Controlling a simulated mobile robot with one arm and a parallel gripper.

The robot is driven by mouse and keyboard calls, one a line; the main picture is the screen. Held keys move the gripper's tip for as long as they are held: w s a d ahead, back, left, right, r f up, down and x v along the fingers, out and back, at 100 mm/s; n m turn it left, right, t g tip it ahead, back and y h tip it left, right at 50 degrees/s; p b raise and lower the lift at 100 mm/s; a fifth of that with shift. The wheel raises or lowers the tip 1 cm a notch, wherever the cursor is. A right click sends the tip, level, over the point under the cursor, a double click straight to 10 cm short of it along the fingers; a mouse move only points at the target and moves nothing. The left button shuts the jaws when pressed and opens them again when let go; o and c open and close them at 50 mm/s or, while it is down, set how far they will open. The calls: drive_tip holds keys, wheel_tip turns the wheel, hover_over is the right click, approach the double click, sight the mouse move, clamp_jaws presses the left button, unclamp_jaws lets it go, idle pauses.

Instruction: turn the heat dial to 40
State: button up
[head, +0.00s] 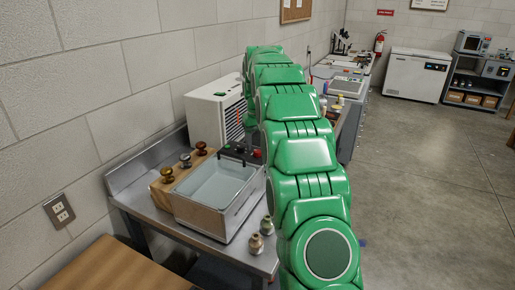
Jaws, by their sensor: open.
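A water bath with a clear basin (215,184) stands on the steel bench against the wall. At its far end is a dark control strip (238,152) with small dark parts and a red knob (257,154). The heat dial's marks and setting are too small to read. My green arm reaches in from the lower right, over the bench, and bends down at its far end. My gripper (249,146) is beside the far end of the bath, small and partly hidden by my arm. It is open, and I cannot tell whether it touches the dial.
Several knob-topped stamps (185,160) stand on a wooden block left of the bath. Two small vases (256,243) stand at the bench's front edge. A white slotted unit (212,109) stands behind. A wooden table (110,268) is lower left. The floor at right is clear.

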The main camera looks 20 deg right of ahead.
sight(258, 153)
drive_tip(key=shift+f, duration=1.2)
drive_tip(key=c, duration=1)
drive_tip(key=shift+c, duration=0.2)
